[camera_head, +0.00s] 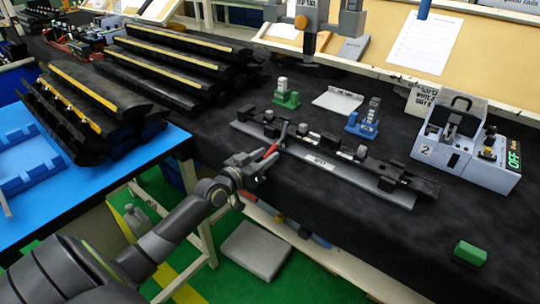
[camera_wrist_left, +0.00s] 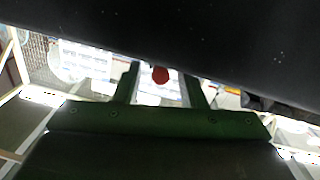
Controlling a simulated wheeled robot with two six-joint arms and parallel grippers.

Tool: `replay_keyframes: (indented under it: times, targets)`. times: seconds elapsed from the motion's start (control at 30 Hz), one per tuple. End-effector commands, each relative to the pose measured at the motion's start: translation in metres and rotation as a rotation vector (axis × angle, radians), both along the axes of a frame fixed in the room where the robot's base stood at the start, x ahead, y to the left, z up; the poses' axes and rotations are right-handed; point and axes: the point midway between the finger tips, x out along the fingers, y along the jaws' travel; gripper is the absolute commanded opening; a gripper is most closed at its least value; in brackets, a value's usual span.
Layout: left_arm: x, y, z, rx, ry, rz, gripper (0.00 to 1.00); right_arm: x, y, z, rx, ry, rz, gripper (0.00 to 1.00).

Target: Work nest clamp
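The work nest (camera_head: 322,163) is a long grey plate with a black strip and several small blocks, lying along the table's front edge. A clamp with a red handle (camera_head: 271,152) and a dark upright lever (camera_head: 283,136) sits at its front, left of the white label. My left gripper (camera_head: 262,165) is at the red handle. In the left wrist view its two fingers (camera_wrist_left: 159,88) stand apart. The red handle's tip (camera_wrist_left: 160,75) shows between them, with gaps on both sides. Whether the fingers touch the handle is not clear.
Behind the nest stand a green fixture (camera_head: 286,94), a blue fixture (camera_head: 363,121) and a light plate (camera_head: 338,100). A grey test box (camera_head: 437,150) is right, and a green block (camera_head: 469,254) lies front right. Black trims (camera_head: 92,108) are stacked left.

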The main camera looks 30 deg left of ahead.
Motion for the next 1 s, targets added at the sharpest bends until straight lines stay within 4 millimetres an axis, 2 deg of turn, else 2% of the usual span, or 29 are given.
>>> replay_keyframes:
  times: [0.2,0.57,0.83,1.0]
  targets:
    - [0.02,-0.003,-0.001,0.001,0.0,0.001,0.37,-0.001,0.0,-0.004,0.0,0.002,0.0,0.36]
    - [0.024,-0.003,0.0,0.001,0.001,0.001,0.37,-0.001,0.0,-0.004,0.0,0.003,0.0,0.36]
    - [0.024,-0.003,0.0,0.001,0.001,0.001,0.02,-0.002,0.0,-0.004,0.0,0.003,0.0,0.36]
    - [0.024,-0.003,0.0,0.002,0.001,0.001,0.0,-0.002,0.0,-0.004,0.0,0.003,0.0,0.36]
